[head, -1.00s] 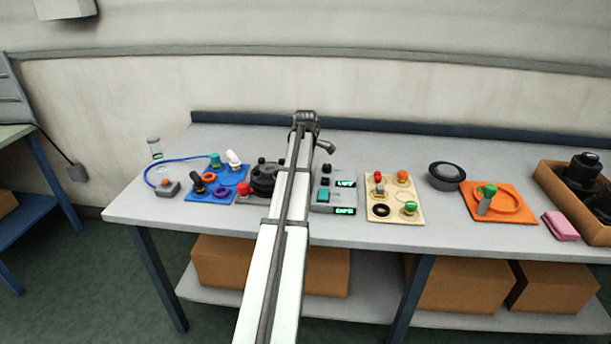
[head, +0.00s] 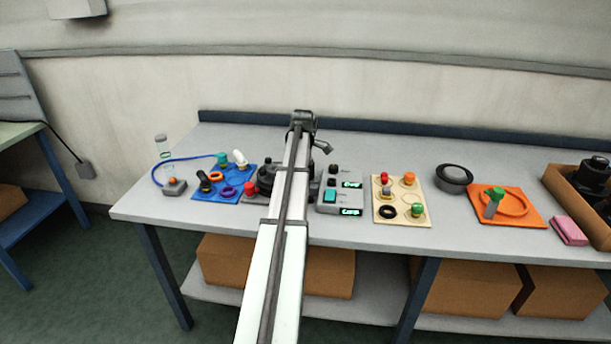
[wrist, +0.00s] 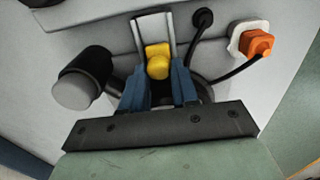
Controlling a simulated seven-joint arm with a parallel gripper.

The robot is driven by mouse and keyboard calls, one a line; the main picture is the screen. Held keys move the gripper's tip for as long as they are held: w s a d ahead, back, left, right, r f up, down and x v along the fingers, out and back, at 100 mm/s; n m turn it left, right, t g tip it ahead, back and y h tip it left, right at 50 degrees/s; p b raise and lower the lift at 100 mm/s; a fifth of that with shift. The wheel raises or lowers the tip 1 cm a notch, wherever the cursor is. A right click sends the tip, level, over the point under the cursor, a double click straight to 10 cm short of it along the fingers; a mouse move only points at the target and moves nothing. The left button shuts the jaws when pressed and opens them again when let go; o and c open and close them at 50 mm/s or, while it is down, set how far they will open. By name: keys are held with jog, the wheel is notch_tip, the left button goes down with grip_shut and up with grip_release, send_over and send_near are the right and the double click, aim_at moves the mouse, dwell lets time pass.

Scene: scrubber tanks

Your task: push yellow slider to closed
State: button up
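The yellow slider (wrist: 157,62) is a small rounded block at the near end of a pale, straight track (wrist: 153,30) in the wrist view. My gripper (wrist: 160,78) has two blue fingers, one on each side of the slider's near end. The fingers stand apart with a gap between them, and I cannot tell whether either touches the slider. In the head view my own arm covers the slider and the fingers.
In the wrist view, a black knob with a grey end (wrist: 85,80) stands left, and an orange plug (wrist: 257,43) with a black cable lies right. On the bench, a grey display box (head: 341,195) and beige board (head: 400,202) sit right of my arm, a blue board (head: 222,193) left.

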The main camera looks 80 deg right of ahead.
jog(key=o, duration=0.4)
jog(key=shift+s, duration=0.1)
jog(key=shift+r, duration=0.1)
notch_tip(320, 180, up, 14)
jog(key=shift+f, duration=0.2)
dwell(0.8)
